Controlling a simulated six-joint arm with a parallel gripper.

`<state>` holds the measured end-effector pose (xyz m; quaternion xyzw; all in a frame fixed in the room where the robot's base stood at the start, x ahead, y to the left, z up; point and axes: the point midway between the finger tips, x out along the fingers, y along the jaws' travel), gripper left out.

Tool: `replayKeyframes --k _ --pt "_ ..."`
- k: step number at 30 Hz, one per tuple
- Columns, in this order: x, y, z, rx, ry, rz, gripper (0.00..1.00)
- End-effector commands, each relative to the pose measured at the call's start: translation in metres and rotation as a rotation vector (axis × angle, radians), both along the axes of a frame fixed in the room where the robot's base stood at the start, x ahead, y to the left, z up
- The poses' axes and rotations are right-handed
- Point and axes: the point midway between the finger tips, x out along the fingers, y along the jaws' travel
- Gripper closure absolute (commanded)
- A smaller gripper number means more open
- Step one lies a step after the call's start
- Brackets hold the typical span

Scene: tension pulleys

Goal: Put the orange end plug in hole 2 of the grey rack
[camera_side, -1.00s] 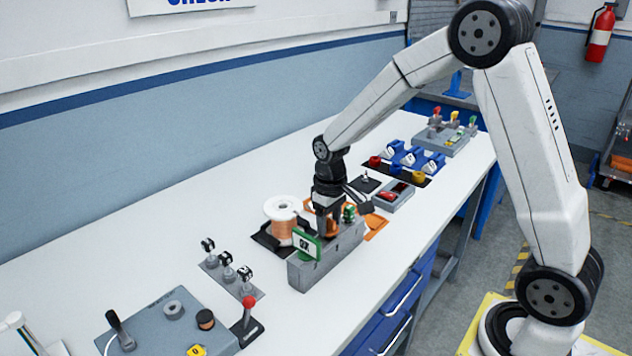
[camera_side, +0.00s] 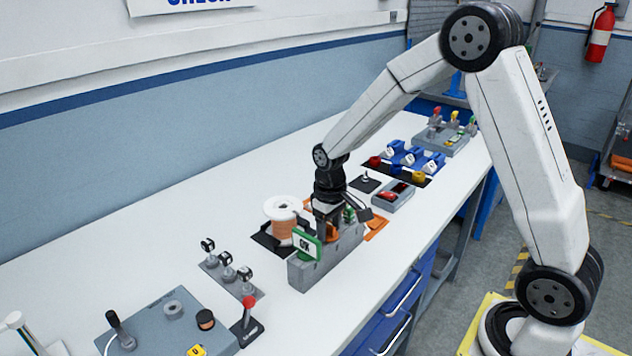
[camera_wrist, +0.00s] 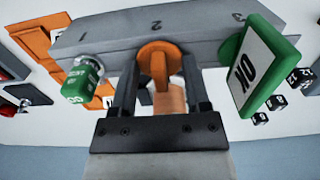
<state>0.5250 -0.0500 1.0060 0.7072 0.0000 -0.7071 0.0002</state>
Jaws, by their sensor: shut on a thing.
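The grey rack (camera_side: 318,272) stands on the white bench. In the wrist view its edge (camera_wrist: 205,45) bears the numbers 1, 2 and 3. My gripper (camera_wrist: 158,65) is shut on the orange end plug (camera_wrist: 158,58), which is at the number 2 position. The plug's round orange flange lies against or very close to the rack; its lower part is hidden, so I cannot tell how deep it sits. A green plug (camera_wrist: 82,82) stands at number 1. A green-framed OK sign (camera_wrist: 258,65) stands at number 3.
A copper wire spool (camera_side: 282,222) stands just behind the rack. An orange tray (camera_side: 376,227) and a grey tray with a red part (camera_side: 393,196) lie to the right. Several small posts (camera_side: 228,272) stand to the left.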

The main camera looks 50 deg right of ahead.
Motion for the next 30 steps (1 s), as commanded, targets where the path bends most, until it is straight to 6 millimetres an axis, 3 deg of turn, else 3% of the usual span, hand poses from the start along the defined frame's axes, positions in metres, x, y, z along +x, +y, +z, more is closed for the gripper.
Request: replayKeyframes --k 25,26,29,30 --pt "-0.0003 0.0001 -0.0065 0.0 0.001 0.0 0.94" --pt "-0.0003 0.0001 -0.0065 0.0 0.001 0.0 0.3" --pt "-0.0002 0.0002 -0.0064 0.0 0.001 0.0 0.0" --pt "-0.0002 0.0001 -0.0063 0.0 0.0 0.0 0.0"
